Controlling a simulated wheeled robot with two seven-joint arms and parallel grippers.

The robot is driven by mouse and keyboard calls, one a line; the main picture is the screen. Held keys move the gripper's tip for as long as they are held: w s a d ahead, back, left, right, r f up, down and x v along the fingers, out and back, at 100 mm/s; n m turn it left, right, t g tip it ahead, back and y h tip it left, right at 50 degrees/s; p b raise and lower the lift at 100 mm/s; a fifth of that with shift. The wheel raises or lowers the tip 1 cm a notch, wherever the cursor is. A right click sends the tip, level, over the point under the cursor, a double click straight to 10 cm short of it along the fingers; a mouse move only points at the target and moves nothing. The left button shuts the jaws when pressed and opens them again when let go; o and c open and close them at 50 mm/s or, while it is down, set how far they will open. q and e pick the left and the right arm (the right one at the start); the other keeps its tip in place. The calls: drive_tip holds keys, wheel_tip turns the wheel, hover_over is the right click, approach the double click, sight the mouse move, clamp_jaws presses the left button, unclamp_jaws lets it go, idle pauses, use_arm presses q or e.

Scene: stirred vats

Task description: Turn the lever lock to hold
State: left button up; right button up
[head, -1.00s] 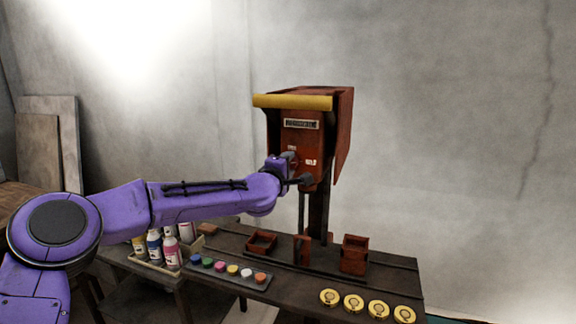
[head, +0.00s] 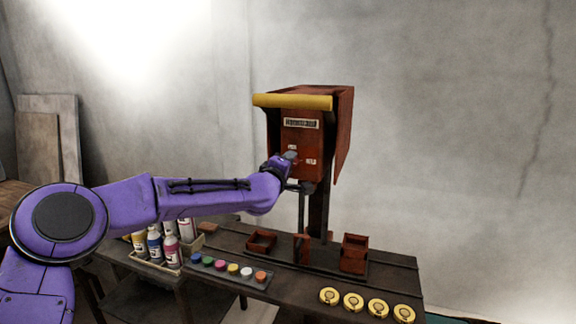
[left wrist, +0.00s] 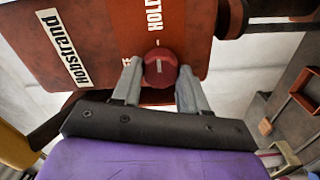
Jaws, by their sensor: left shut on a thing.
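The lever lock shows in the left wrist view as a round dark red knob (left wrist: 160,72) with a short white mark on its face. It sits on the orange-red front panel (left wrist: 95,50) of the machine. A white HOLD label (left wrist: 153,18) with a small tick lies above the knob, and the knob's mark points roughly up towards it. Another label (left wrist: 126,62) is partly hidden beside the left finger. My left gripper (left wrist: 160,84) is shut on the knob, one grey finger on each side. In the head view my left gripper (head: 293,172) is at the panel's lower front, and the knob is hidden.
The machine's housing (head: 342,130) has a yellow bar (head: 292,102) across its top front. Below, the dark bench (head: 220,243) holds small red boxes (head: 354,253), several yellow discs (head: 378,307) and a strip of coloured pots (head: 233,268). Bottles (head: 155,243) stand beneath my left arm.

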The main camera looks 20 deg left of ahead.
use_arm(q)
drive_tip(key=o, duration=1.1)
drive_tip(key=shift+c, duration=0.2)
drive_tip(key=s+b, duration=0.4)
drive_tip(key=s, duration=0.6)
drive_tip(key=shift+s+a, duration=0.15)
drive_tip(key=shift+s, duration=0.15)
